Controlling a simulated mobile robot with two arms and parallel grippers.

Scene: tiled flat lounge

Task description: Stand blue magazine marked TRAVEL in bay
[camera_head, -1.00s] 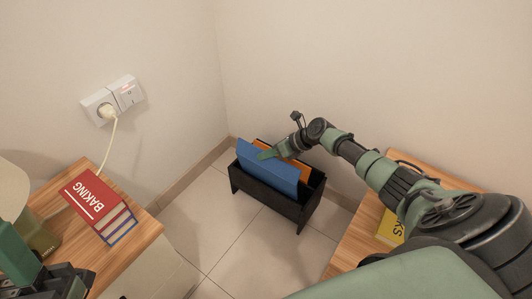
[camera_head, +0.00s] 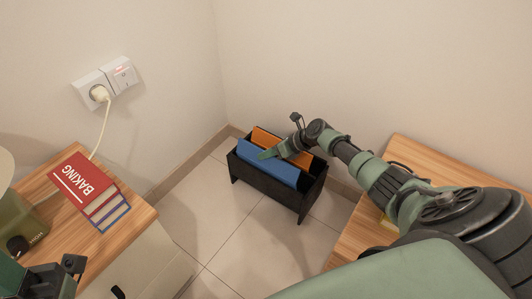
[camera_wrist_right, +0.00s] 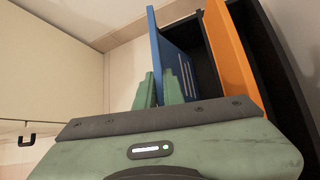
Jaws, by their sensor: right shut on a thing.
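The blue magazine (camera_head: 268,165) stands in the front part of a black rack (camera_head: 262,187) on the floor. Its upper part shows above the rack's front wall, and its lower part is hidden inside. No TRAVEL lettering is readable. My right gripper (camera_head: 272,153) is shut on its top edge, reaching in from the right. In the right wrist view the blue magazine (camera_wrist_right: 178,62) is at the green fingers (camera_wrist_right: 158,88), with pale lines on its face. My left gripper (camera_head: 58,278) shows only partly at the lower left; its jaws are not clear.
An orange magazine (camera_head: 266,138) stands behind the blue one in the rack. Walls meet close behind the rack. A wooden-topped cabinet (camera_head: 130,220) at left holds books, with BAKING (camera_head: 82,178) on top. Another wooden top (camera_head: 352,237) is at right. Floor in front is clear.

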